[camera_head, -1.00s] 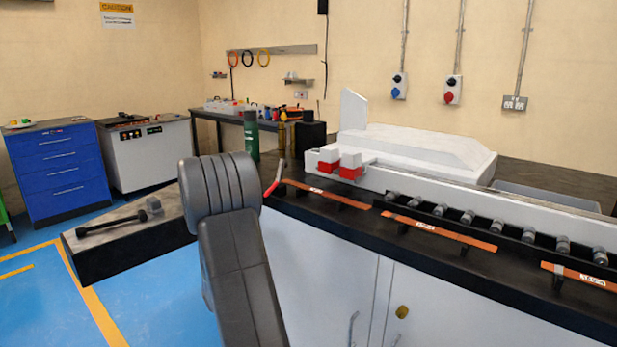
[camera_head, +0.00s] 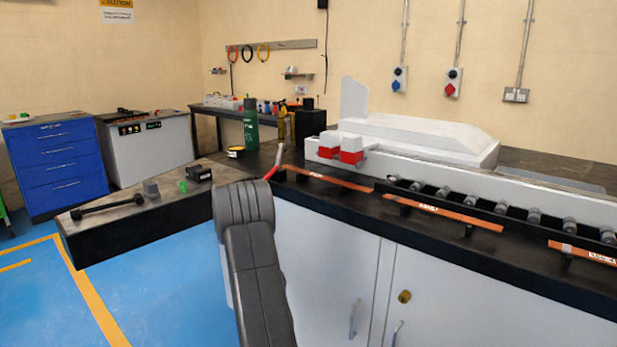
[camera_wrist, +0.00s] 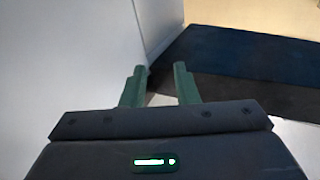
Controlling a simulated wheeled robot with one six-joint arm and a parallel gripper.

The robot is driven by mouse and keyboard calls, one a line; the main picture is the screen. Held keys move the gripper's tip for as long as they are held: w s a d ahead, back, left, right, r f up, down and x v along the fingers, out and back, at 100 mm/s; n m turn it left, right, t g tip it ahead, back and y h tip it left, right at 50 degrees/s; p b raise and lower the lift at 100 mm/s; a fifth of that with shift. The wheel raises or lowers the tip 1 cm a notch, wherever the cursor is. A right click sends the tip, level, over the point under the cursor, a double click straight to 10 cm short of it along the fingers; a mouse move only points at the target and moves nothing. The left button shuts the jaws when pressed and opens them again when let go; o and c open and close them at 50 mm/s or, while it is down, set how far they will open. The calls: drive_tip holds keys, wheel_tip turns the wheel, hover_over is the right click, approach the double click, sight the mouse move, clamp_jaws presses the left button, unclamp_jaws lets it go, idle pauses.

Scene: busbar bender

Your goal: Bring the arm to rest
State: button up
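My gripper (camera_wrist: 158,80) shows in the wrist view with its two green fingers apart and nothing between them. It points at a white upright panel (camera_wrist: 80,50) on the left and a dark floor area (camera_wrist: 240,75) on the right. In the head view my dark grey arm rises in front of the white cabinet under the bench; the gripper itself is hidden there.
The black bench (camera_head: 480,263) carries copper bars (camera_head: 443,212), a row of grey rollers (camera_head: 488,203) and a red-handled lever (camera_head: 274,163). A lower dark side top (camera_head: 100,240) at left holds a black hammer-like tool (camera_head: 106,206). Blue floor lies open at left.

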drive_tip(key=s+d+f+m+h+b, duration=0.1)
drive_tip(key=d+f+m+h+b, duration=0.1)
drive_tip(key=d+f, duration=0.4)
drive_tip(key=s+d+f+m+t+h+b, duration=0.1)
drive_tip(key=s+d+f+h+b, duration=0.1)
drive_tip(key=d+f, duration=0.4)
drive_tip(key=shift+s+d+f+m+t+h+b, duration=0.2)
drive_tip(key=shift+d+f+m+t+h+b, duration=0.15)
drive_tip(key=shift+f+h, duration=0.6)
drive_tip(key=shift+f, duration=0.1)
